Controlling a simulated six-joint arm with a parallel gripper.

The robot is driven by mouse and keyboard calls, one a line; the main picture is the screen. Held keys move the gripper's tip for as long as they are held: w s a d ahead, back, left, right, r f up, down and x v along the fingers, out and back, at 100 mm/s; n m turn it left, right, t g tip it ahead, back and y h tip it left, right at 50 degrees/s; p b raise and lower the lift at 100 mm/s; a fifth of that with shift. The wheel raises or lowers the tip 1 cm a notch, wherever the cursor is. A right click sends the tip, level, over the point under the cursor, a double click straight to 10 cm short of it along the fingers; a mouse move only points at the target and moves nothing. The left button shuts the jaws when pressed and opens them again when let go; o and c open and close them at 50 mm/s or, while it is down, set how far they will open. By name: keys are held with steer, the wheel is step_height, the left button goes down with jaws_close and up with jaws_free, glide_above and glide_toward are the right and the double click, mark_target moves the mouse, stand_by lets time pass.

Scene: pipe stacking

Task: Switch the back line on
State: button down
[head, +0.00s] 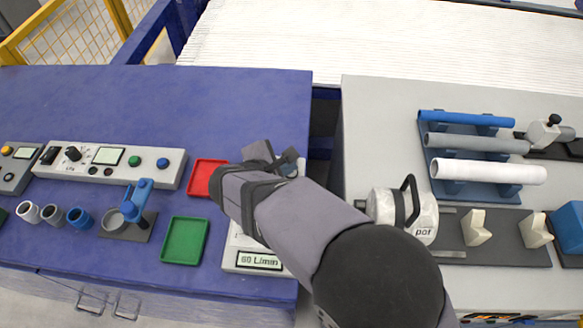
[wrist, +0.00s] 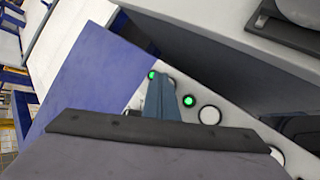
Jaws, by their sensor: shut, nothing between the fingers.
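My gripper (wrist: 160,84) is shut and empty in the wrist view. Its fingers are over a pale panel strip (wrist: 232,128) at the edge of the blue bench. A lit green lamp (wrist: 152,75) shows just left of the fingertips, and another lit green lamp (wrist: 189,101) is to their right. A white round knob or button (wrist: 209,115) is beside the second lamp, and a further round one (wrist: 277,155) is lower right. The fingers hide part of the panel; I cannot tell whether they touch it. In the head view my arm covers most of this panel.
A white unit with a display (head: 258,261) reading 60 L/min is left of my arm. A red tray (head: 206,177), a green tray (head: 184,241) and a control box (head: 108,162) are on the blue bench.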

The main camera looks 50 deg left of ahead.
steer(key=shift+r, duration=0.2)
steer(key=shift+r+p, duration=2.4)
steer(key=shift+r, duration=0.6)
